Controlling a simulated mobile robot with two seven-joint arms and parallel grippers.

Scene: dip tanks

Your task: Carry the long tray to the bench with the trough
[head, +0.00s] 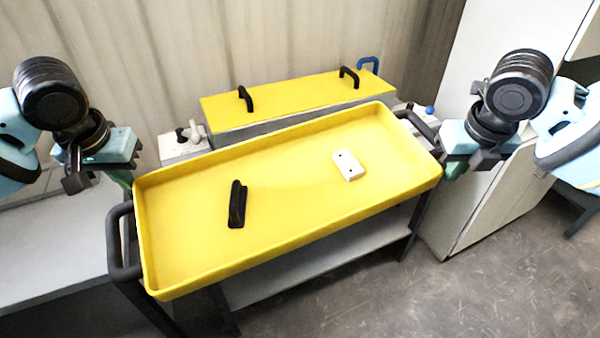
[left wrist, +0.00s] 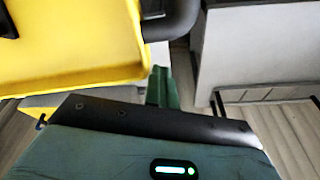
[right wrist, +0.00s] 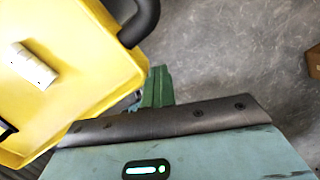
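The long tray (head: 290,262) is yellow, shallow and level, with a dark handle at each end. It sits on a dark-legged stand in front of me. The left handle (head: 115,240) and the right handle (head: 420,124) are free. My left gripper (head: 122,178) is by the tray's far left corner, its green fingers together and apart from the handle (left wrist: 178,20). My right gripper (head: 446,168) is just off the right end, fingers together and empty, apart from the handle (right wrist: 142,22). I cannot make out a trough on any bench.
A black handle-like piece (head: 237,205) and a white block (head: 348,166) lie in the tray. Behind it stands a grey box with a yellow lid (head: 300,103) and black handles. A grey bench (head: 50,245) is at left, a pale cabinet (head: 490,205) at right. Floor (head: 440,295) is clear at front right.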

